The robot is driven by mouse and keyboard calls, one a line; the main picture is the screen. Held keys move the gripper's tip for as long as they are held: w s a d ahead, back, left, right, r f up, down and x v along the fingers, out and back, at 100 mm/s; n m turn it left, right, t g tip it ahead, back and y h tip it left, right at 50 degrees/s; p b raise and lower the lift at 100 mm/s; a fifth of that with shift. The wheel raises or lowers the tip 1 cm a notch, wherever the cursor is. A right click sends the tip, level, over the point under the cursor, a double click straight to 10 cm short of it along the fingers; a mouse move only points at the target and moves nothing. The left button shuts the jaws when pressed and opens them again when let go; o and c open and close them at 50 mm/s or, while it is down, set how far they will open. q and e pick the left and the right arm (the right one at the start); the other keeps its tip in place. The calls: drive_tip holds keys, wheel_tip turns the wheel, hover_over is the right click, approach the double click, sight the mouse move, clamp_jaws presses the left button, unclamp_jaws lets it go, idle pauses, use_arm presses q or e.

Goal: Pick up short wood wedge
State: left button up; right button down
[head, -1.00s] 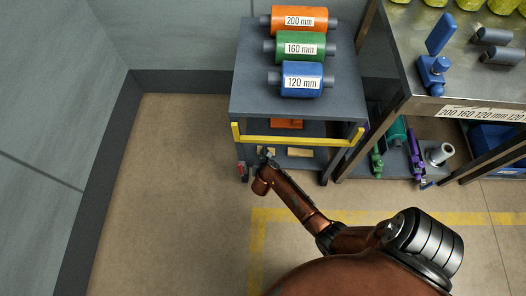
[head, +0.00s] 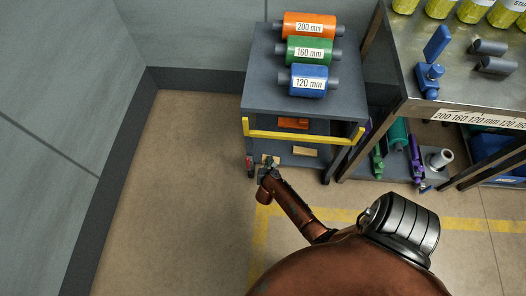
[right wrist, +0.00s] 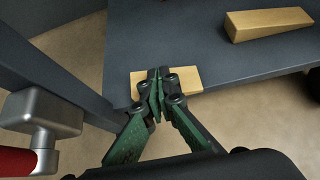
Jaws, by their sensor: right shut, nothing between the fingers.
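A short light wood wedge (right wrist: 189,78) lies flat at the front edge of the cart's lower shelf in the right wrist view; it also shows small in the head view (head: 270,158). My right gripper (right wrist: 160,76) is shut with nothing between its fingers. Its fingertips are over the short wedge and hide its middle; whether they touch it I cannot tell. In the head view the right gripper (head: 266,167) is at the cart's front left corner. A longer wood wedge (right wrist: 270,24) lies farther right on the same shelf. My left gripper is not in view.
The grey cart (head: 262,100) has a yellow front rail (head: 300,135) above the shelf and carries orange, green and blue rollers on top. A cart post (right wrist: 60,70) stands left of the gripper. A metal workbench (head: 405,60) is at right. Floor at left is clear.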

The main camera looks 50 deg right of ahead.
drive_tip(key=shift+s+a+f, duration=0.15)
drive_tip(key=shift+s+f, duration=0.4)
drive_tip(key=shift+s, duration=0.05)
drive_tip(key=shift+r, duration=0.1)
drive_tip(key=shift+w+r+p, duration=0.2)
drive_tip(key=shift+r+p, duration=0.45)
drive_tip(key=shift+r, duration=0.15)
